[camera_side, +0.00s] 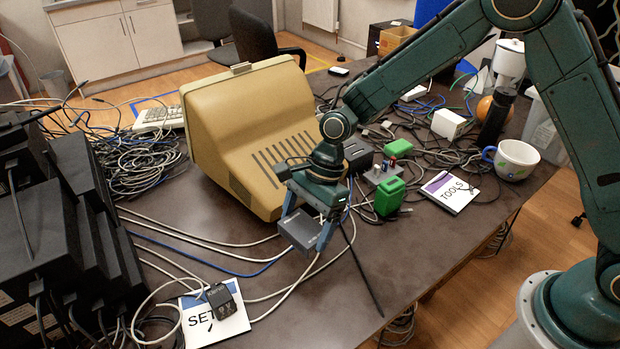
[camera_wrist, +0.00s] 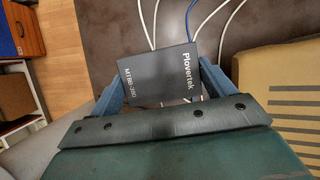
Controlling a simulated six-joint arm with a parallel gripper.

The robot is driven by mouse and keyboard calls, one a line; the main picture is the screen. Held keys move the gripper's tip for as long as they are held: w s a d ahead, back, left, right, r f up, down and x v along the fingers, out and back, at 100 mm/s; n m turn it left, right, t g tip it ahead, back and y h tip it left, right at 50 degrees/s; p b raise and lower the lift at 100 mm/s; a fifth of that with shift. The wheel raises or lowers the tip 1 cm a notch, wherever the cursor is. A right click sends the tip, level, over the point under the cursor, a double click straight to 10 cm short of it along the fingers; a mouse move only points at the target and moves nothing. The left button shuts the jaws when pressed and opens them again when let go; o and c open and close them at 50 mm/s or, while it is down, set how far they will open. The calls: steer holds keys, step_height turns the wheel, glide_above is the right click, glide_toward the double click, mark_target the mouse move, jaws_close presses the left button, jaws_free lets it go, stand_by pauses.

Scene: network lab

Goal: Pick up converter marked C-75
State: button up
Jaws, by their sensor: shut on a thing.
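My gripper (camera_side: 304,231) is shut on a dark grey box (camera_side: 299,227) and appears to hold it above the table, toward the near side. In the wrist view the box (camera_wrist: 158,76) sits between the two blue fingers of my gripper (camera_wrist: 160,88). Its top face reads "Plovertek" and "MTBF-380". I see no C-75 mark on the faces in view; its other faces are hidden. I cannot make out a C-75 mark anywhere else.
A beige monitor (camera_side: 250,130) stands close behind my gripper. Green boxes (camera_side: 389,196) and a "TOOLS" card (camera_side: 449,192) lie to the right. A black adapter (camera_side: 221,300) lies on a "SET" card (camera_side: 205,328). Cables (camera_side: 215,243) cross the table; its near right part (camera_side: 420,250) is clear.

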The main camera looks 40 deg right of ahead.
mark_target(306, 225)
step_height(306, 225, up, 8)
steer(key=shift+r, duration=0.15)
steer(key=shift+w, duration=0.1)
stand_by(0.6)
